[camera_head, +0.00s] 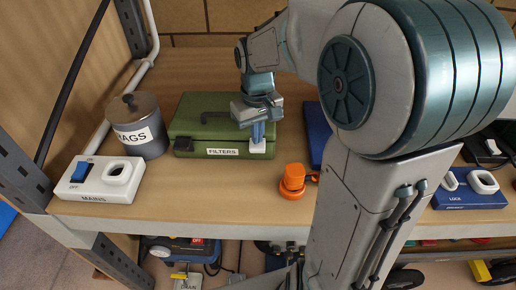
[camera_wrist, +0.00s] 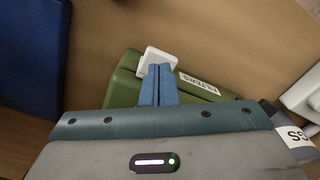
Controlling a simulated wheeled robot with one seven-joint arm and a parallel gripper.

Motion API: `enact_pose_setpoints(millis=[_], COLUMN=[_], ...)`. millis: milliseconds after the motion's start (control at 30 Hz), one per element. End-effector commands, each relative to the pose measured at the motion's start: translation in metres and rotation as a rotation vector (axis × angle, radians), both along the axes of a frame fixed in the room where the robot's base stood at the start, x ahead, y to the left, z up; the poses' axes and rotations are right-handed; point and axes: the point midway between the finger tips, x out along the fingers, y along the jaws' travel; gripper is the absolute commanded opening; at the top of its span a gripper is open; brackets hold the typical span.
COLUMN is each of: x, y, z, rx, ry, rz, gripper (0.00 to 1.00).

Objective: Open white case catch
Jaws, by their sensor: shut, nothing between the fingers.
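A green case (camera_head: 200,111) labelled FILTERS stands on the wooden shelf, and its lid looks closed. It has a black catch (camera_head: 183,145) at its left front and a white catch (camera_head: 257,146) at its right front. My gripper (camera_head: 258,134) is shut, with its blue fingertips at the white catch. In the wrist view the shut fingers (camera_wrist: 160,84) reach over the green case (camera_wrist: 124,84), beside or against the white catch (camera_wrist: 156,58). I cannot tell whether they touch it. My gripper hides part of the case's right side.
A grey RAGS pot (camera_head: 138,122) stands left of the case. A white MAINS switch box (camera_head: 101,181) is at the front left. An orange object (camera_head: 292,181) stands right of the case, near a dark blue thing (camera_head: 318,132). Bare shelf lies in front of the case.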

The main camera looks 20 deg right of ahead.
Motion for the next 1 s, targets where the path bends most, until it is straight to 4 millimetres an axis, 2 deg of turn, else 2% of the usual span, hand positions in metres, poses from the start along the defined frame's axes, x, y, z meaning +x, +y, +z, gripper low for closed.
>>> enact_pose_setpoints(millis=[533, 1000], x=[0.000, -0.002], y=[0.000, 0.001], z=[-0.001, -0.019], rx=[0.000, 0.000], ry=[0.000, -0.001], rz=[0.000, 0.000], gripper=[0.00, 0.00])
